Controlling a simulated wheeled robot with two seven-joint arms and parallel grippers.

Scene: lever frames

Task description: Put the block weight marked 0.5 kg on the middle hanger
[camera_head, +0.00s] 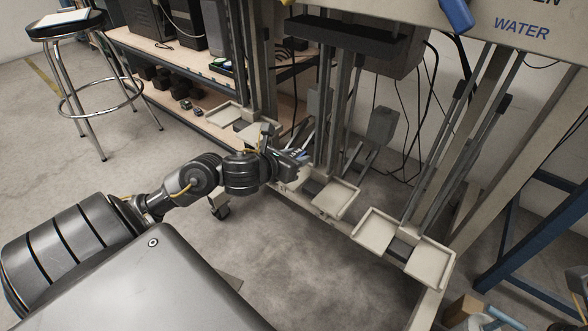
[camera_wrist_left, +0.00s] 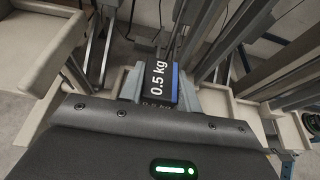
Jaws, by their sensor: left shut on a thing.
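My left gripper (camera_head: 304,157) is shut on a dark block with a blue side, marked 0.5 kg (camera_wrist_left: 158,78); its label faces the left wrist camera. In the head view the gripper is at the middle hanger (camera_head: 338,199), over its left side, and hides part of it. The block is mostly hidden there. Whether it touches the hanger cannot be told. The middle hanger's right pan looks empty. The left hanger (camera_head: 236,113) and right hanger (camera_head: 432,262) also show with empty pans.
Upright grey rods stand close around the hangers. A shelf (camera_head: 190,58) with dark weights (camera_head: 168,80) is behind at the left, and a stool (camera_head: 68,28) stands further left. A blue rack (camera_head: 535,225) is at the right.

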